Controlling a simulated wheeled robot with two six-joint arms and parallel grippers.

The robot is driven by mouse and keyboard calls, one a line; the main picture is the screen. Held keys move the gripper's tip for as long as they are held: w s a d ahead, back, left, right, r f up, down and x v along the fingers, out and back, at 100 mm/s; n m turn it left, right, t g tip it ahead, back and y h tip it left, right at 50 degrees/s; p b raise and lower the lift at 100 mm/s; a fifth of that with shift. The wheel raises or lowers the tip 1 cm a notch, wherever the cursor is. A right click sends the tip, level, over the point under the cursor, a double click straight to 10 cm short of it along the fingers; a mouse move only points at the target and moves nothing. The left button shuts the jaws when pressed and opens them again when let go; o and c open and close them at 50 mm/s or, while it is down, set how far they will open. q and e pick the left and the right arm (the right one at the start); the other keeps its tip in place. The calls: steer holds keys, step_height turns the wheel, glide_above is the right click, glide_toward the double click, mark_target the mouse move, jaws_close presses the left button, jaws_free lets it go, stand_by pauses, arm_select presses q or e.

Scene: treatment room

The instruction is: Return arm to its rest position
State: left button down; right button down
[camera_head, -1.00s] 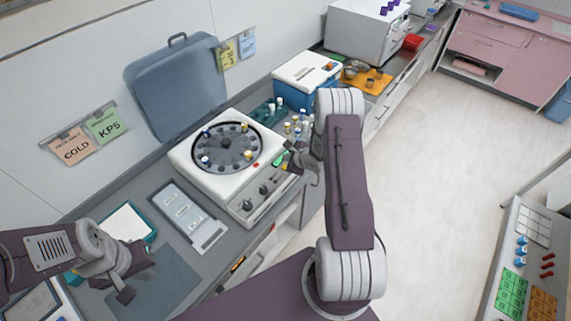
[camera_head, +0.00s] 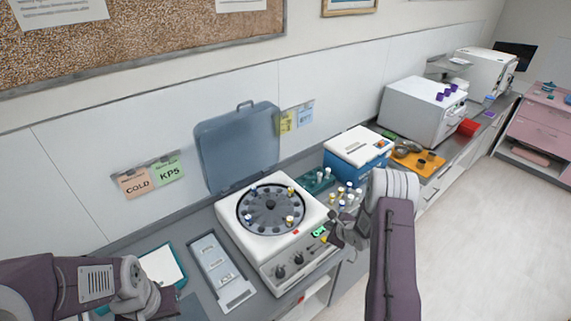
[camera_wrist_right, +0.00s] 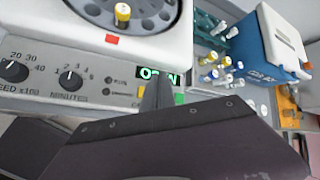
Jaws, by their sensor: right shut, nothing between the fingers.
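My right arm comes in from the lower right in the head view. Its gripper (camera_head: 337,236) is shut and empty, by the front right corner of the white centrifuge (camera_head: 229,222). In the right wrist view the dark gripper fingers (camera_wrist_right: 158,93) stand in front of the centrifuge's control panel (camera_wrist_right: 95,90) and partly cover its green display. I cannot tell whether they touch it. My left gripper (camera_head: 165,300) is at the lower left in the head view, partly cut off by the frame edge; its finger opening is unclear.
The centrifuge's blue-grey lid (camera_head: 238,150) stands open, and capped tubes sit in its rotor (camera_head: 270,206). To its right are a rack of capped vials (camera_head: 345,193) and a blue-white box (camera_head: 357,147). A grey tray (camera_head: 220,270) lies to its left. Open floor (camera_head: 470,240) lies at right.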

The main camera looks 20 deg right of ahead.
steer(key=w+a+r+n+t+y+b, duration=0.1)
steer(key=w+a+r+n+t+b, duration=0.15)
steer(key=w+a+r+b, duration=0.5)
steer(key=s+a+f+n+g+b, duration=0.2)
steer(key=s+a+n+b, duration=0.3)
steer(key=s+a+b, duration=0.25)
steer(key=s+f+n+g+b, duration=0.1)
steer(key=s+f+n+g, duration=0.3)
steer(key=s+n, duration=0.5)
steer(key=s+f+n+g+h+b, duration=0.1)
steer(key=s+f+n+g, duration=0.2)
steer(key=s+n, duration=0.6)
steer(key=s+g, duration=0.1)
steer(key=s, duration=0.5)
steer(key=shift+s+a+f, duration=0.3)
steer(key=shift+s+f, duration=0.05)
steer(key=shift+f, duration=0.05)
steer(key=shift+n+g, duration=0.25)
